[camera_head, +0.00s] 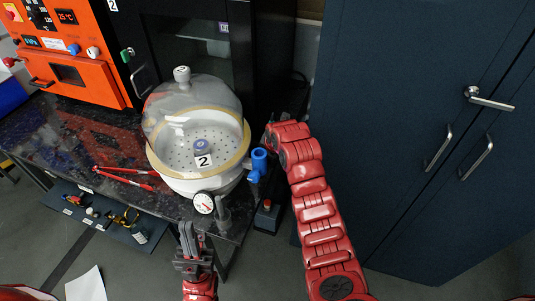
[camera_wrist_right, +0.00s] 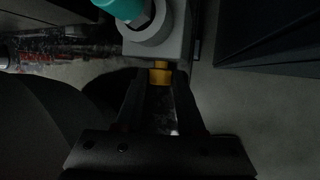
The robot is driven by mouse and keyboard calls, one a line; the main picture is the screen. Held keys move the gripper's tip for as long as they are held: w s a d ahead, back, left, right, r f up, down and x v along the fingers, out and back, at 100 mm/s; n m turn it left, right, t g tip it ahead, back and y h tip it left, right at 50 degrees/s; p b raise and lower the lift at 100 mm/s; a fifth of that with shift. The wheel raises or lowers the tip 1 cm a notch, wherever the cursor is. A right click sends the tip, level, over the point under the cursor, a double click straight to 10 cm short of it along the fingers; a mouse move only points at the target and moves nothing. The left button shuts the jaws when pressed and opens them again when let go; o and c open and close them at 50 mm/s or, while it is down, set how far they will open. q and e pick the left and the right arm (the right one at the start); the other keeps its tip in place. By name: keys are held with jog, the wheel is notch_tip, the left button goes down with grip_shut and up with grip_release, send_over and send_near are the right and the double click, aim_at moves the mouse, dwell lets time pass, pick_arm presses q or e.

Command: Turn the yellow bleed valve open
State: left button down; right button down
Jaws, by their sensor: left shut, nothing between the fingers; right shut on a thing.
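The yellow bleed valve (camera_wrist_right: 161,75) shows in the right wrist view, on the near side of a grey block (camera_wrist_right: 172,45). My right gripper (camera_wrist_right: 160,82) is shut on it, one finger on each side. Its turn angle is hard to tell. In the head view the valve and right gripper are hidden near the end of my right arm, beside the vacuum chamber (camera_head: 176,176). The chamber has a clear dome, a dial gauge (camera_head: 204,203) and a blue fitting (camera_head: 259,163). My left gripper (camera_head: 187,237) is shut and empty, below the gauge.
The dark bench (camera_head: 95,150) carries red-handled tongs (camera_head: 125,178) and an orange machine (camera_head: 75,60). A black cabinet stands behind the chamber. A blue cupboard (camera_head: 400,120) with metal handles is on the right. A low shelf (camera_head: 95,217) with small items is under the bench.

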jog(key=y+b, duration=0.1)
jog(key=b, duration=0.1)
jog(key=f+t+y+b, duration=0.1)
jog(key=b, duration=0.2)
jog(key=shift+s+d+m+y, duration=0.1)
jog(key=shift+d+m+y, duration=0.2)
jog(key=shift+y, duration=0.1)
jog(key=shift+r+b, duration=0.3)
jog(key=shift+b, duration=0.2)
jog(key=c, duration=0.5)
grip_release()
